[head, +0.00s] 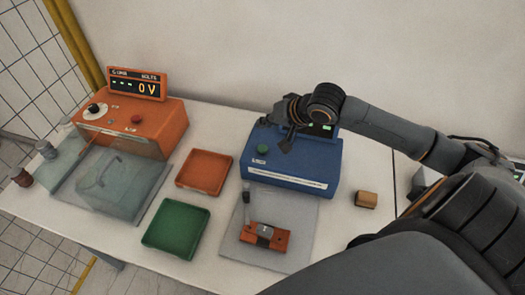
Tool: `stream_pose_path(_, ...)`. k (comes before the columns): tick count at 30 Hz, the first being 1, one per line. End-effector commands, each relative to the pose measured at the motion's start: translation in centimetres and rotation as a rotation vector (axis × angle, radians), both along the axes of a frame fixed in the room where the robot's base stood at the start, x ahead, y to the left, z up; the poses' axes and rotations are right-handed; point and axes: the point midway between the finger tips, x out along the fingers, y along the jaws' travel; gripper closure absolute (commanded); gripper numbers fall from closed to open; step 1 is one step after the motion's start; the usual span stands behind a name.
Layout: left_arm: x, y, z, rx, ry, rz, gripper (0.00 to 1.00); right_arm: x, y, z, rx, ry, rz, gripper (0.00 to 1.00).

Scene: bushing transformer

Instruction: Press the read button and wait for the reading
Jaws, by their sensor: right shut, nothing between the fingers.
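A blue instrument box (305,165) stands at the back of the table, right of centre. A round green button (262,149) shows on the left of its top. My right gripper (287,147) is shut and empty, pointing down over the box a little to the right of the green button. I cannot tell whether its tips touch the box. A small dark display (322,130) with green marks shows behind my wrist, partly hidden and too small to read. My left gripper is not in view.
A grey plate (300,215) in front of the box holds an orange block (264,237) with a small upright part. An orange tray (204,173), a green tray (176,227) and an orange tester (150,125) reading 0 V stand left. A tan block (367,198) lies right.

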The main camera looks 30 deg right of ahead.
Motion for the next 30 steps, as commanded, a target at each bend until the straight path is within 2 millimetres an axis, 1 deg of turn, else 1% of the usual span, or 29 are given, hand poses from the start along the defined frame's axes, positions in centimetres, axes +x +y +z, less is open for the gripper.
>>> stream_pose_path(1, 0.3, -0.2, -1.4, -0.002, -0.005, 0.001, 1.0, 0.0, 0.0, -1.2, -0.001, 0.0, 0.001, 1.0)
stream_pose_path(11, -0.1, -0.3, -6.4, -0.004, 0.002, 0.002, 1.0, 0.0, 0.0, -5.1, -0.001, 0.0, 0.001, 1.0)
stream_pose_path(13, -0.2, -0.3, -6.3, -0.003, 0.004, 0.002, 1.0, 0.0, 0.0, -5.5, 0.001, 0.002, 0.0, 1.0)
stream_pose_path(18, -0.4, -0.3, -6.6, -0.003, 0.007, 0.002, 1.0, 0.0, 0.0, -6.8, 0.001, 0.001, -0.002, 1.0)
stream_pose_path(30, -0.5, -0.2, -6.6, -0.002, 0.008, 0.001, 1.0, 0.0, 0.0, -7.0, 0.0, 0.0, 0.0, 1.0)
